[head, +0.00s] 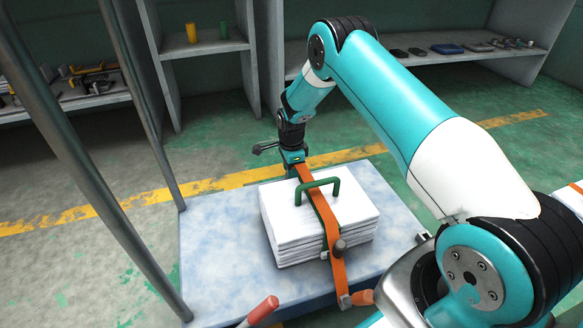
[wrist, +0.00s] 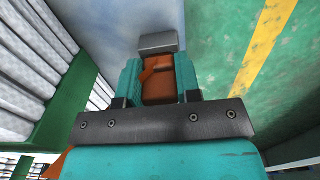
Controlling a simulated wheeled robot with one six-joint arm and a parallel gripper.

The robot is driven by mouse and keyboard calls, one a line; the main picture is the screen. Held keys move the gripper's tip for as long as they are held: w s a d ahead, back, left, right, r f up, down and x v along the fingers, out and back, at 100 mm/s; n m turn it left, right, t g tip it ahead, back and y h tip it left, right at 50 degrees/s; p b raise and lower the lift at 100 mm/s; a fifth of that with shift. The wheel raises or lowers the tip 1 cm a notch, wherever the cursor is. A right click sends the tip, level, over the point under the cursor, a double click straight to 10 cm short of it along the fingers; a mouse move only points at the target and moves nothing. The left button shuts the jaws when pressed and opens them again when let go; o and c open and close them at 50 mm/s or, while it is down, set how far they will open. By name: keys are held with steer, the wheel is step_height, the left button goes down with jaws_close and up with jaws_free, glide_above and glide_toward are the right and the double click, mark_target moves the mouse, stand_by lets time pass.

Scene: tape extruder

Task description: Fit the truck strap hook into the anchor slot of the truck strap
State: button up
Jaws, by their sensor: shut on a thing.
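The orange truck strap (head: 325,212) runs over a stack of white sheets and down its near side. A dark ratchet-like knob (head: 339,246) sits on it there. My gripper (head: 294,158) is at the strap's far end, just behind the stack and low over the table. In the wrist view, its teal jaws (wrist: 160,85) are shut on an orange piece with a grey metal block at its tip, which I take as the strap hook (wrist: 158,43). The anchor slot cannot be made out; I cannot tell whether the hook touches the table edge.
The white stack (head: 285,228) with a green handle (head: 318,186) stands on the blue-white table (head: 210,235). Grey posts (head: 100,185) rise at the left. An orange-handled lever (head: 262,311) is at the near edge. Shelves (head: 205,47) stand behind, across open green floor.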

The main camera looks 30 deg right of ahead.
steer(key=o, duration=1)
step_height(320, 180, up, 17)
steer(key=p, duration=0.8)
steer(key=shift+r, duration=0.15)
